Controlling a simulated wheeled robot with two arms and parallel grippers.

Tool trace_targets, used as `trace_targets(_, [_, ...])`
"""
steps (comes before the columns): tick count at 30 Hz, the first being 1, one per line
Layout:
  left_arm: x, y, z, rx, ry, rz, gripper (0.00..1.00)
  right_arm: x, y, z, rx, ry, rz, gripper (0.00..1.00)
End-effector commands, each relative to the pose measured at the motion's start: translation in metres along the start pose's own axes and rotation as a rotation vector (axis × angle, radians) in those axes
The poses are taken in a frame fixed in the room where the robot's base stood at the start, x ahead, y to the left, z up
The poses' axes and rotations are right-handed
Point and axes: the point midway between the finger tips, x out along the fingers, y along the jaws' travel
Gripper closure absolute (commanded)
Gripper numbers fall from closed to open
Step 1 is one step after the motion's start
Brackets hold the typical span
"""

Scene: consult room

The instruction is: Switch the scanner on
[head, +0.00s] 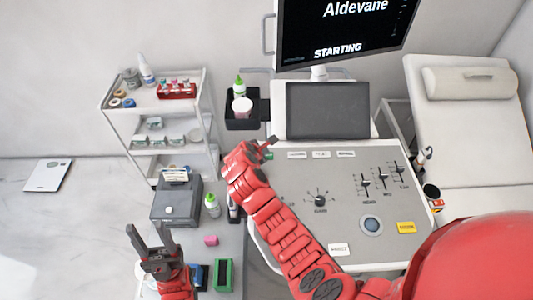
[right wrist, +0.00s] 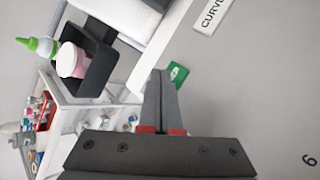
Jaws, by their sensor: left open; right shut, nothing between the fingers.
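The scanner is a grey console (head: 285,200) with knobs, sliders and a dark panel. Its monitor (head: 345,30) is lit and reads "Aldevane" and "STARTING". A small green switch (head: 269,155) sits at the console's upper left corner, partly hidden by my right gripper; it also shows in the right wrist view (right wrist: 178,73). My right gripper (head: 271,141) is shut and empty, its tips beside the green switch; I cannot tell whether they touch it. The closed fingers also show in the right wrist view (right wrist: 160,75). My left gripper (head: 148,236) is open and empty at the lower left.
A black holder (head: 233,122) with a green-capped bottle stands left of the console. A white trolley (head: 135,125) is farther left. A grey box (head: 176,207) and small items lie on the side surface. An exam couch (head: 481,140) stands at the right.

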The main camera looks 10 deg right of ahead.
Motion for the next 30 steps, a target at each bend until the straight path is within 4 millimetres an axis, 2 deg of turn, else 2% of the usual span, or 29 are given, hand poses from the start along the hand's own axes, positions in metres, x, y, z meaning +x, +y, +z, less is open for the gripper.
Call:
trace_targets(13, [0.005, 0.0, -0.001, 0.0, 0.0, 0.0, 0.5, -0.004, 0.003, 0.003, 0.0, -0.001, 0.001, 1.0])
trace_targets(27, [0.038, -0.002, -0.006, 0.0, 0.0, 0.0, 0.5, -0.035, 0.026, 0.026, 0.0, -0.002, -0.001, 1.0])
trace_targets(30, [0.041, -0.002, -0.007, 0.0, 0.0, 0.0, 0.5, -0.038, 0.028, 0.028, -0.001, -0.002, -0.001, 1.0])
